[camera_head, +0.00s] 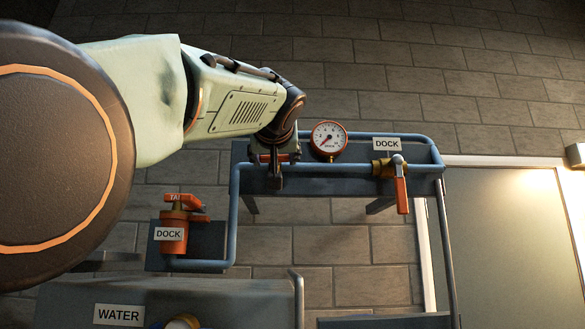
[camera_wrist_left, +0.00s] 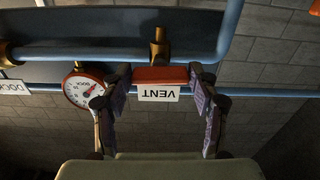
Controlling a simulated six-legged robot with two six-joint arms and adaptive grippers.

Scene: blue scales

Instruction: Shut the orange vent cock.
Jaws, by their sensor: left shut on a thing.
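The vent cock shows in the left wrist view as an orange handle (camera_wrist_left: 160,75) with an upside-down VENT label (camera_wrist_left: 158,93) and a brass stem (camera_wrist_left: 159,48) on the blue pipe. My left gripper (camera_wrist_left: 162,84) has its fingers on both sides of the handle and is shut on it. In the head view my left gripper (camera_head: 275,170) is at the pipe left of the gauge and hides most of the cock; a bit of orange shows between its parts. My right gripper is not in view.
A round gauge (camera_head: 329,139) stands just right of the gripper. Farther right is a DOCK valve with an orange lever (camera_head: 401,195) hanging down. An orange DOCK fitting (camera_head: 173,232) with an orange tap handle is lower left. A WATER box (camera_head: 200,293) is below.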

